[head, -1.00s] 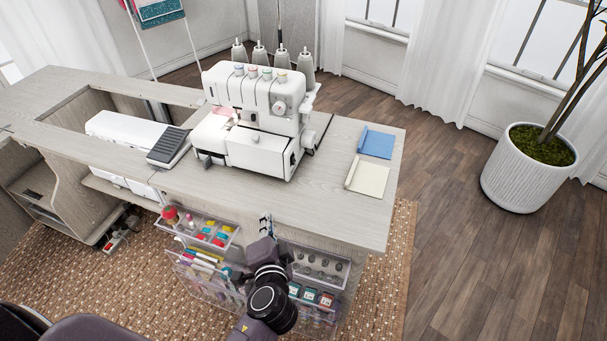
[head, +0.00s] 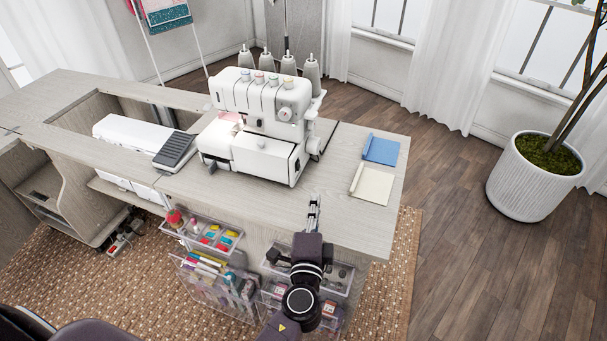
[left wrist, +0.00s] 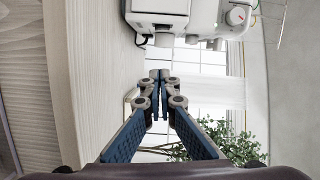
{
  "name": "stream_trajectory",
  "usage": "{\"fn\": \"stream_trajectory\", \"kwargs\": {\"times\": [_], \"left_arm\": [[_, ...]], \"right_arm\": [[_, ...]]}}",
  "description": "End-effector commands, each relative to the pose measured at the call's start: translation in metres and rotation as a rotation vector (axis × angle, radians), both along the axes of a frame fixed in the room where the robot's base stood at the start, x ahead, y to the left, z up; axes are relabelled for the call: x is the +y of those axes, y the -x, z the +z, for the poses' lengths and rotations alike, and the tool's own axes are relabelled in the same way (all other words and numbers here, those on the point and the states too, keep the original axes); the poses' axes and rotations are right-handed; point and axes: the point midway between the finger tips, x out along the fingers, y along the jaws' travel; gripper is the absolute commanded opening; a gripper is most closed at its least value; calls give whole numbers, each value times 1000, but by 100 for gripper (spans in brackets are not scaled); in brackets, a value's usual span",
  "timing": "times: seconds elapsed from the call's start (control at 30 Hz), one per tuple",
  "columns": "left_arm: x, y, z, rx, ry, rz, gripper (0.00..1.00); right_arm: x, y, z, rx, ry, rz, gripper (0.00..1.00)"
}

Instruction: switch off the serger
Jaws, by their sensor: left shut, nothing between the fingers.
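The white serger (head: 270,145) stands on the cabinet top, with several thread cones (head: 302,68) behind it and a round dial (head: 285,114) on its upper right front. Part of the serger (left wrist: 165,8) shows at the top of the left wrist view, with a white knob with a red mark (left wrist: 236,16). I cannot make out its power switch. My left gripper (head: 314,200) is shut and empty, in front of the serger near the cabinet's front edge, apart from it. Its closed fingers also show in the left wrist view (left wrist: 159,76). My right gripper is not in view.
The cabinet top (head: 335,220) has free room in front of the serger. A foot pedal (head: 176,149) lies to its left; blue cloth (head: 381,150) and cream cloth (head: 372,186) lie to its right. Clear bins (head: 205,235) with supplies hang on the cabinet front below.

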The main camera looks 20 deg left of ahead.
Motion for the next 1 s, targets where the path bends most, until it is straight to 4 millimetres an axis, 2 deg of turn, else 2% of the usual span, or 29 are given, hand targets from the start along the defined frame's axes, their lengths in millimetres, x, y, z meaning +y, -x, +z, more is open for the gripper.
{"fn": "stream_trajectory", "kwargs": {"times": [0.53, 0.6, 0.73, 1.0], "left_arm": [[21, -95, 0, -2, 0, 1, 0], [35, -93, -3, 3, -3, 2, 0], [50, -93, -5, 1, -3, 2, 0], [60, -93, -7, 0, 1, 0, 0]], "right_arm": [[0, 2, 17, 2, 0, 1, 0], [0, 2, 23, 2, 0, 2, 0], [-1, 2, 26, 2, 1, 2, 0], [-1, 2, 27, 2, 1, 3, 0]]}}
